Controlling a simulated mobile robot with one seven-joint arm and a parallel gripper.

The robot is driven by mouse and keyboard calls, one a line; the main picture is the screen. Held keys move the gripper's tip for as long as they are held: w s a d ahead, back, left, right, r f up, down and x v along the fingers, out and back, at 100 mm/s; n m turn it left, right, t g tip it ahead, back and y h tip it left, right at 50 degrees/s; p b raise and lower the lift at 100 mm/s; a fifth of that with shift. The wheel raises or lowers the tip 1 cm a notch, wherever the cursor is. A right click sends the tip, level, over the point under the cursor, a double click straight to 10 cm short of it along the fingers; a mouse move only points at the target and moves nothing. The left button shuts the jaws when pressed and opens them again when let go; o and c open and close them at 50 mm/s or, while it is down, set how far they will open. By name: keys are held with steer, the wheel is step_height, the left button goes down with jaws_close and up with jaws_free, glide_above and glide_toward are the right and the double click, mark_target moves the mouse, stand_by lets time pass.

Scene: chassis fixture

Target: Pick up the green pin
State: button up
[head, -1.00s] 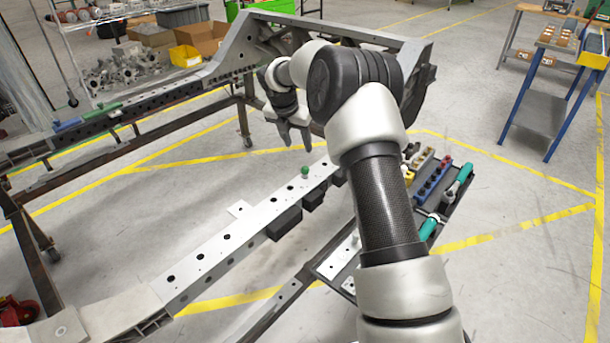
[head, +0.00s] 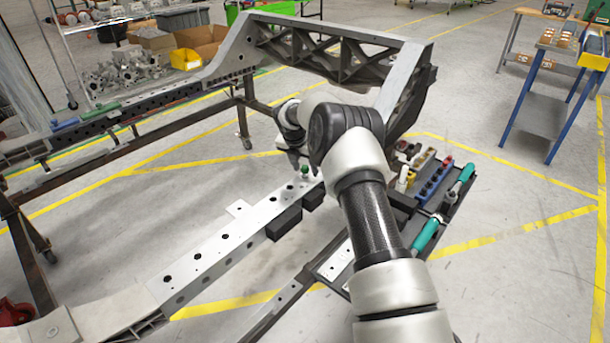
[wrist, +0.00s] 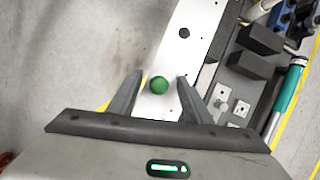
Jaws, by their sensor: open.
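The green pin (head: 304,169) stands in the grey perforated rail (head: 228,246), near the rail's far end in the head view. In the wrist view the round green head of the pin (wrist: 159,85) shows between the two fingertips of my gripper (wrist: 158,78), on the pale rail face (wrist: 205,22). My gripper is open, with a finger on each side of the pin and a gap to both. How far the fingertips are above the rail cannot be told. In the head view the gripper (head: 302,164) is partly hidden behind my arm.
A tray (head: 432,212) with green-handled tools (head: 425,235) and small blocks stands right of the rail. Black blocks (head: 284,222) sit along the rail's side. The large chassis frame (head: 330,35) rises behind. Open floor lies to the left.

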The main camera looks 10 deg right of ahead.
steer(key=shift+f, duration=0.1)
steer(key=shift+c, duration=0.6)
jaws_close()
steer(key=shift+w, duration=0.1)
step_height(320, 180, up, 10)
steer(key=shift+r+p, duration=0.1)
steer(key=shift+p, duration=0.9)
step_height(320, 180, up, 6)
steer(key=p, duration=0.6)
steer(key=shift+p, duration=0.4)
